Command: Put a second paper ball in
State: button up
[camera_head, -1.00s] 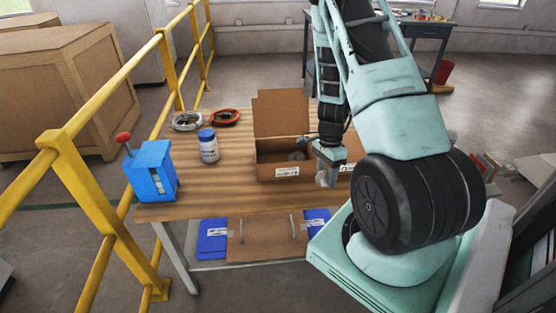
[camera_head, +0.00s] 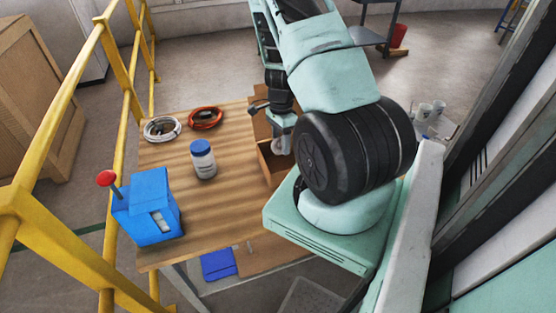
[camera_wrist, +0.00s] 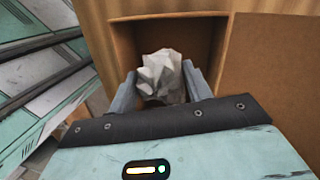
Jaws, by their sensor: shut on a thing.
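A crumpled white paper ball (camera_wrist: 162,76) sits between the two grey fingers of my gripper (camera_wrist: 160,84) in the wrist view. My gripper is shut on it. An open cardboard box lies beyond and around the ball in that view, with its brown inner wall (camera_wrist: 205,38) showing. In the head view the box (camera_head: 268,166) stands on the table, mostly hidden behind my arm. My gripper (camera_head: 283,146) is over or at the box there; its depth relative to the rim is unclear. Any other paper ball in the box cannot be made out.
A white coil (camera_head: 162,129) and an orange coil (camera_head: 205,118) lie at the back. A yellow railing (camera_head: 60,238) runs along the left.

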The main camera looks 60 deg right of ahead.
aim_at(281, 169)
jog(key=x, duration=0.3)
jog(key=d+x, duration=0.1)
jog(key=x, duration=0.1)
jog(key=w+x, duration=0.1)
jog(key=x, duration=0.2)
jog(key=shift+s+d+f+p, duration=0.15)
jog(key=shift+f+p, duration=0.25)
jog(key=shift+f, duration=0.15)
jog(key=shift+f, duration=0.15)
jog(key=o, duration=0.9)
jog(key=shift+o, duration=0.2)
